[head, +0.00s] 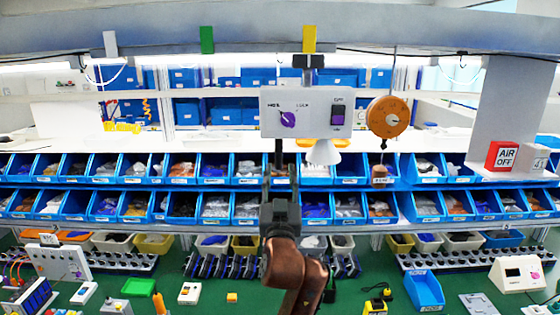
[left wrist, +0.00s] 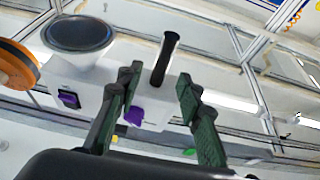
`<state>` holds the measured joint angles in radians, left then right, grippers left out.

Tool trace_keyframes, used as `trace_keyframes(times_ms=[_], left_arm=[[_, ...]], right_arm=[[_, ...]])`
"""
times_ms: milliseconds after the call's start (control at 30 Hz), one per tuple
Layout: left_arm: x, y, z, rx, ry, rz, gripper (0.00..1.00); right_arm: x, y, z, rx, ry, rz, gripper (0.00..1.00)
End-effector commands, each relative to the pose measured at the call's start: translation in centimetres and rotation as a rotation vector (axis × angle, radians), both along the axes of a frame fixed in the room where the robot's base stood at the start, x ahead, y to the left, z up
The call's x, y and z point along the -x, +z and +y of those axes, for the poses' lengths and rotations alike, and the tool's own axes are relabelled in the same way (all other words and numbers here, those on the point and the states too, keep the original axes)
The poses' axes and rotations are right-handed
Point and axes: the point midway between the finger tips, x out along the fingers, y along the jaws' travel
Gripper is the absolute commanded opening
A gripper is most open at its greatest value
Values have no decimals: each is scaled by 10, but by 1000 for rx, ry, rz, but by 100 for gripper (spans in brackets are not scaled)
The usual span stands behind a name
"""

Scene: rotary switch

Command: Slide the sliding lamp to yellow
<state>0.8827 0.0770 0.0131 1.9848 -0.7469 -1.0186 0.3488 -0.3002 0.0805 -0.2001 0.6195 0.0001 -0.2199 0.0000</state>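The sliding lamp (head: 305,112) is a white box with a purple knob (head: 288,119), a purple rocker switch (head: 338,115) and a white lamp cone (head: 322,152) below. It hangs from the overhead rail, its dark mount (head: 308,62) directly under the yellow marker (head: 309,40). A black handle (head: 278,150) points down from the box; it also shows in the left wrist view (left wrist: 165,58). My left gripper (head: 281,172) is below the box at the handle. In the left wrist view its fingers (left wrist: 158,88) are apart, with the handle seen between them; contact is unclear. My right gripper is out of view.
Green (head: 207,40) and white (head: 110,43) markers are farther left on the rail. An orange disc (head: 388,117) hangs close to the right of the lamp. Rows of blue bins (head: 215,207) stand behind, and a green bench (head: 240,295) with several devices lies below.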

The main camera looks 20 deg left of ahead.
Motion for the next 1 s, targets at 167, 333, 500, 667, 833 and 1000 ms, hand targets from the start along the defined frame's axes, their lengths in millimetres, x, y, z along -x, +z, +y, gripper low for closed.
trace_keyframes(times_ms=[167,333,500,667,833,1000], left_arm=[[21,-11,-10,1,-1,1,34],[30,-14,-14,0,0,1,34],[31,-14,-14,0,0,1,34],[31,-14,-14,0,1,0,34],[30,-16,-13,0,1,4,34],[21,-63,-2,10,-3,91,34]], right_arm=[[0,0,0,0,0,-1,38],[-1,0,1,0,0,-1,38],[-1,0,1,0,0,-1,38],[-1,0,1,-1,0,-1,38],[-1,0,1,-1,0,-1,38],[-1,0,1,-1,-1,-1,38]])
